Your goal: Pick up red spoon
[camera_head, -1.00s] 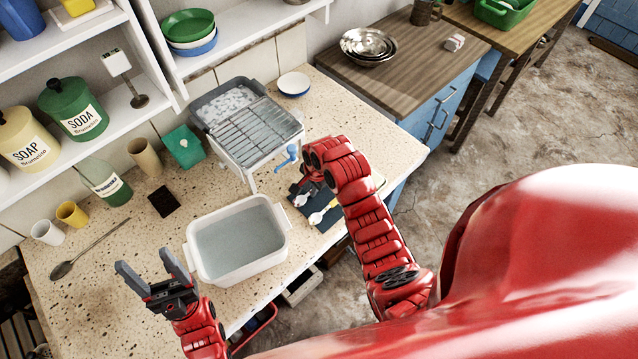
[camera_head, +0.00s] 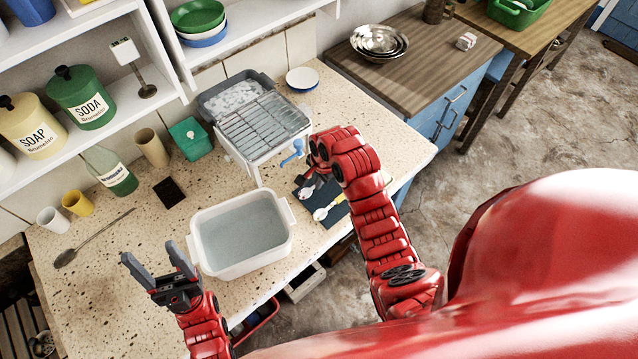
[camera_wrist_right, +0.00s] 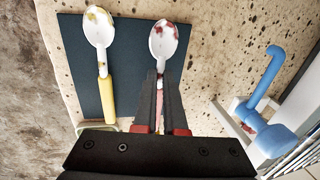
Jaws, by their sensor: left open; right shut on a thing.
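The red spoon (camera_wrist_right: 163,42) shows its pale bowl, smeared with red, in the right wrist view. My right gripper (camera_wrist_right: 161,88) is shut on its handle, which the fingers mostly hide. The yellow spoon (camera_wrist_right: 101,38), with a yellow handle, lies left of it on the dark mat (camera_wrist_right: 134,73). In the head view, the red spoon's bowl (camera_head: 306,192) shows just left of my right arm, which hides most of that gripper. I cannot tell if the spoon is clear of the mat. My left gripper (camera_head: 155,258) is open and empty, left of the white basin (camera_head: 240,272).
The filled basin is left of the mat. A dark long-handled spoon (camera_head: 90,240) lies at left. Shelves with canisters overhang the back.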

